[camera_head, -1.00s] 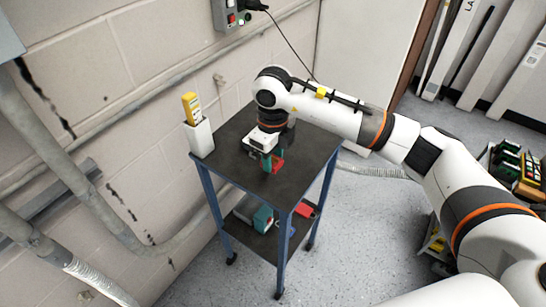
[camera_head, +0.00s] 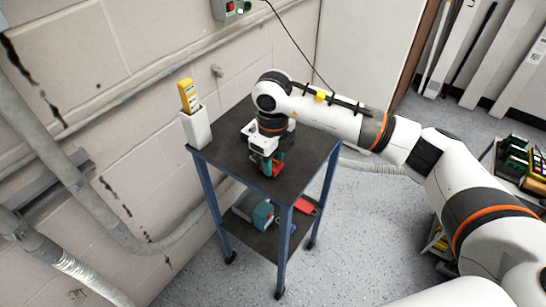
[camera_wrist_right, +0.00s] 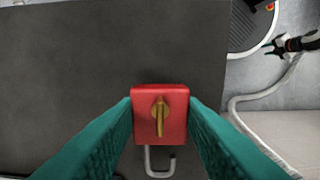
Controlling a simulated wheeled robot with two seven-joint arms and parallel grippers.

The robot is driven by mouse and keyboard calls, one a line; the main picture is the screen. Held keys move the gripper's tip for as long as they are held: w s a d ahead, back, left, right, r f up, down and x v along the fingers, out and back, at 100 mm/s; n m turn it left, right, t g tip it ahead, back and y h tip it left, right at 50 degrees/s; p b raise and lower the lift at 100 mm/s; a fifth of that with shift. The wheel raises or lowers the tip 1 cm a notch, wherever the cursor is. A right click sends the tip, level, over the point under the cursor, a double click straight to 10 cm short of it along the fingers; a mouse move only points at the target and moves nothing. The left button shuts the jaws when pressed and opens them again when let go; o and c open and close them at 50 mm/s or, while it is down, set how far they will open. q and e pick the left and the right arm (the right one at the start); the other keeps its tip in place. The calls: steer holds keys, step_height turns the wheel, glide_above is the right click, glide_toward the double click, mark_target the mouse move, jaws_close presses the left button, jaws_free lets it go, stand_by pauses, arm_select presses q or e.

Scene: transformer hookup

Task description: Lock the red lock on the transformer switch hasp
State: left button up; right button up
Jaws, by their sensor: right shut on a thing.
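My right gripper (camera_wrist_right: 160,115) is shut on the red lock (camera_wrist_right: 175,128), whose block sits between its teal fingers in the right wrist view. A brass key (camera_wrist_right: 159,117) shows on the lock's face, and a grey shackle (camera_wrist_right: 147,162) sticks out below it, its hook-like end seeming open. In the head view, the right gripper (camera_head: 273,162) points down over the black cart top; whether the lock touches the top cannot be told. My left gripper (camera_wrist_right: 268,44) appears small in the right wrist view, its prongs apart and empty. I cannot make out the hasp.
The cart's black top (camera_head: 302,158) is mostly clear. A white holder with a yellow device (camera_head: 187,95) stands at its left corner. Tools (camera_head: 262,214) lie on the lower shelf. A grey box with buttons (camera_head: 235,8) hangs on the wall, cut by the frame's top.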

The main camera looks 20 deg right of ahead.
steer(key=shift+f, duration=0.5)
steer(key=o, duration=1.2)
steer(key=shift+c, duration=0.2)
steer(key=shift+r, duration=0.1)
steer(key=shift+r+p, duration=1.3)
steer(key=shift+r, duration=1.1)
